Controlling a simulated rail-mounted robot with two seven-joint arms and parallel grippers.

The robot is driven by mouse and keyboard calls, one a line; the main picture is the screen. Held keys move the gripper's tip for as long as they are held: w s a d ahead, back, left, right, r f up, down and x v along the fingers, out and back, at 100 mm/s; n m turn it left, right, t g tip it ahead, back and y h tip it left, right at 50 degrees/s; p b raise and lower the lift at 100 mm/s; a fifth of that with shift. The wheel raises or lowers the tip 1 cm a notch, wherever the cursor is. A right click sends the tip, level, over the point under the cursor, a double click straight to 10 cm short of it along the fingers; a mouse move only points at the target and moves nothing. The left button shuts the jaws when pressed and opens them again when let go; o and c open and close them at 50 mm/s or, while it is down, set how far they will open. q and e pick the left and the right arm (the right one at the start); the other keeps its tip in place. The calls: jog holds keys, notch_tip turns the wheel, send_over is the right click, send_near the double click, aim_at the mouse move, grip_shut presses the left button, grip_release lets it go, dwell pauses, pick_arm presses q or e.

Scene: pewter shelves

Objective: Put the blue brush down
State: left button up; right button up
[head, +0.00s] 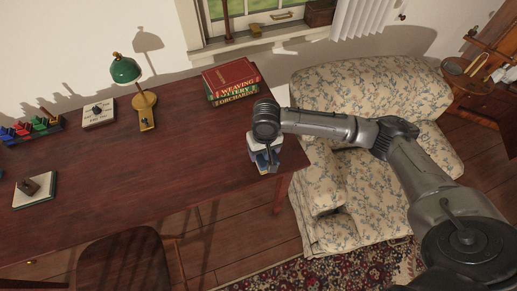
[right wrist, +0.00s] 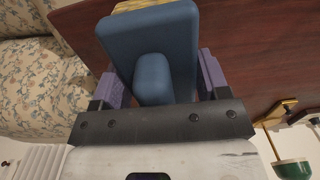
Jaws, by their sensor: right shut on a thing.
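My right gripper (head: 265,152) is over the right end of the dark wooden desk (head: 190,160), pointing down. It is shut on the blue brush (head: 268,161), which is mostly hidden under the wrist in the head view. In the right wrist view, the blue brush (right wrist: 180,35) fills the space between the purple fingers of the right gripper (right wrist: 160,82). A strip of its yellowish bristles shows at the top edge. I cannot tell whether the brush touches the desk top. My left gripper is not in view.
A stack of books (head: 232,82) stands behind the gripper, and a green lamp (head: 125,70) is to its left. A small block on a pad (head: 34,188) lies far left. The desk's middle is clear. A floral sofa (head: 375,95) stands right of the desk.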

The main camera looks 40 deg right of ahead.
jog(key=w+d+f, duration=0.1)
jog(key=w+f, duration=0.1)
jog(key=w, duration=0.1)
jog(key=w+d+f+b, duration=0.1)
jog(key=w, duration=0.1)
jog(key=shift+w+d+f, duration=0.25)
jog(key=shift+d+f, duration=0.05)
jog(key=shift+d, duration=0.05)
jog(key=shift+f+b, duration=0.55)
jog(key=shift+f, duration=1.4)
jog(key=shift+f, duration=0.15)
jog(key=o, duration=1.2)
